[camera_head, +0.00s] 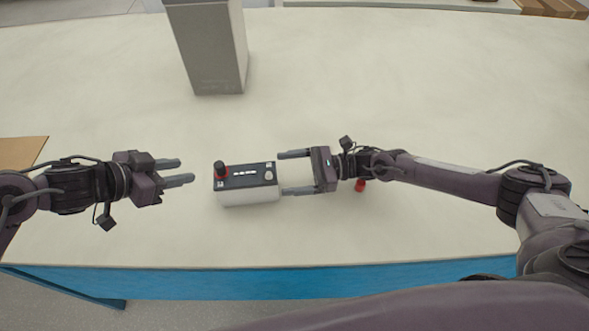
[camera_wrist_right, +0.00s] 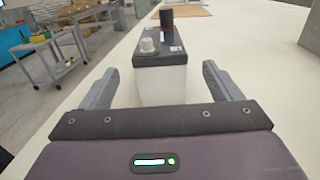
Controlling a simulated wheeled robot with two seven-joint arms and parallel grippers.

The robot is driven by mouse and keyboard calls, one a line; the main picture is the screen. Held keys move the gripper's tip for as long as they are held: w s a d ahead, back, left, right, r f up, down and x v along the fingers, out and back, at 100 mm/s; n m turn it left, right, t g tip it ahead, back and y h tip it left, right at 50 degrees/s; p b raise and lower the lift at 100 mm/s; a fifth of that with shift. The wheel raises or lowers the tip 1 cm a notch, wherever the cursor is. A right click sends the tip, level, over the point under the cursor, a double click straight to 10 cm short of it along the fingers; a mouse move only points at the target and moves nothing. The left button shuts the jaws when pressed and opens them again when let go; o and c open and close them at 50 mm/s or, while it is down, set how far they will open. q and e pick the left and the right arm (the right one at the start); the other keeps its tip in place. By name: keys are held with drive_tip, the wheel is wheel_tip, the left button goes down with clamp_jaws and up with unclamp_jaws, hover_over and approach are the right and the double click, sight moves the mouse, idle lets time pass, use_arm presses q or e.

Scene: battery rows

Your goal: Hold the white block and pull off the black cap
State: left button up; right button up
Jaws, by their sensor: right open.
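The white block (camera_head: 250,196) is a battery-like box with a dark top, upright on the table. The black cap (camera_head: 220,167) stands at the left end of its top, with a red ring at its foot. In the right wrist view, the block (camera_wrist_right: 162,85) is ahead between the fingers, with the cap (camera_wrist_right: 167,19) at its far end. My right gripper (camera_head: 281,172) is open at the block's right end, its fingertips close to it; contact is unclear. My left gripper (camera_head: 187,171) is open and empty, left of the block and apart from it.
A bare silver terminal (camera_head: 268,175) is at the block's right end. A small red piece (camera_head: 360,186) lies on the table by my right wrist. A tall grey box (camera_head: 212,50) stands behind the block. The table (camera_head: 420,90) is clear at the back right.

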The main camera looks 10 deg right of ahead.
sight(262, 175)
drive_tip(key=a, duration=0.7)
drive_tip(key=shift+w, duration=0.4)
clamp_jaws()
idle(0.9)
